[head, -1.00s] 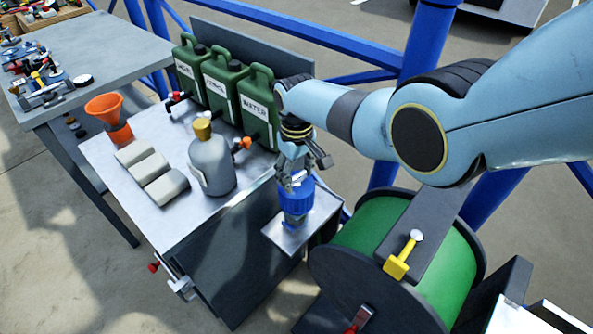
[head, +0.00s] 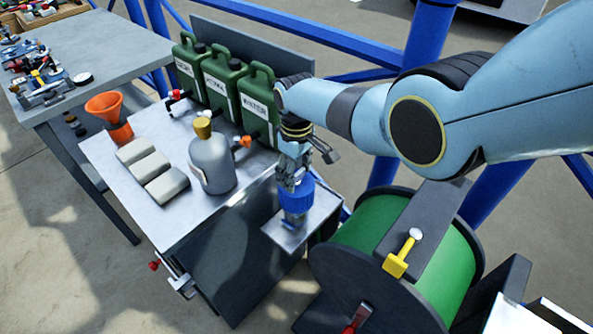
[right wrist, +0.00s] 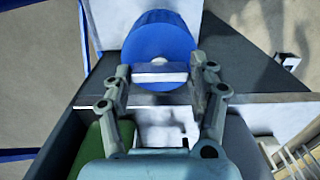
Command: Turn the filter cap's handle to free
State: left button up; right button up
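The blue filter cap (head: 295,202) sits on top of the filter at the bench's right side. In the right wrist view the cap (right wrist: 160,35) fills the top middle, with its pale bar handle (right wrist: 160,73) lying crosswise. My right gripper (right wrist: 161,80) is open, with one finger at each end of the handle. I cannot tell whether the fingers touch it. In the head view my right gripper (head: 291,180) points down at the cap and hides the handle. My left gripper is not in view.
A small metal shelf (head: 277,236) lies under the filter. A green hose reel (head: 440,262) stands close on the right. Green jerrycans (head: 258,108), a grey bottle (head: 212,165) and an orange funnel (head: 106,104) stand on the bench. Blue rails run behind.

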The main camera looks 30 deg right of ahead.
aim_at(296, 174)
jog(key=o, duration=0.4)
jog(key=shift+c, duration=0.2)
notch_tip(296, 174, up, 12)
dwell(0.4)
dwell(0.4)
